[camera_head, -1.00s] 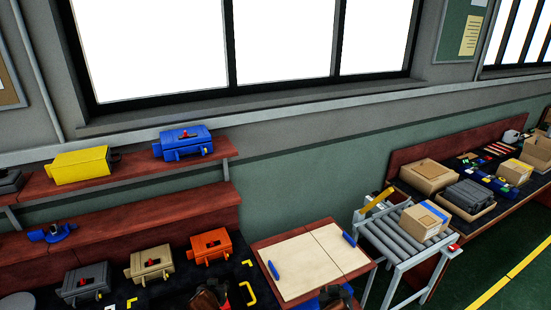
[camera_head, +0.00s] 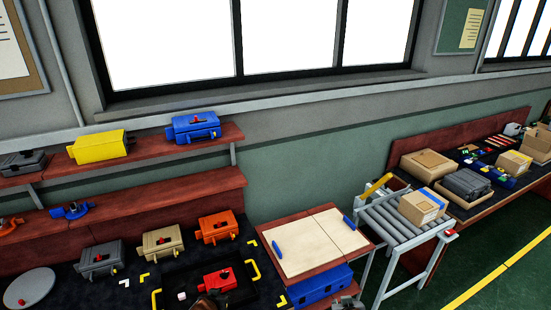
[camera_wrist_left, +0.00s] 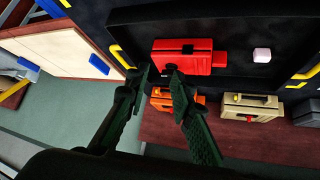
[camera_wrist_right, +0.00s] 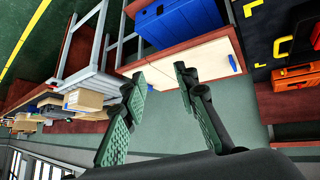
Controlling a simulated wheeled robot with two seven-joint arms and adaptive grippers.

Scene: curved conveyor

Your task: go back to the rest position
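My left gripper (camera_head: 212,301) is at the bottom edge of the head view, partly cut off, in front of a red toolbox (camera_head: 220,281) lying in a black tray (camera_head: 182,268) with yellow handles. In the left wrist view its two fingers (camera_wrist_left: 161,76) stand apart, with nothing held between them. The red toolbox shows just beyond the fingertips there (camera_wrist_left: 184,57). My right gripper (camera_head: 348,303) is at the bottom edge of the head view, near a blue box (camera_head: 320,285). In the right wrist view its fingers (camera_wrist_right: 160,76) are apart and empty.
Orange (camera_head: 217,227), beige (camera_head: 161,241) and grey (camera_head: 101,258) toolboxes stand behind the tray. A small white cube (camera_head: 182,296) lies in the tray. A board-topped table (camera_head: 315,243) and a roller conveyor (camera_head: 385,218) with a carton (camera_head: 421,206) are to the right.

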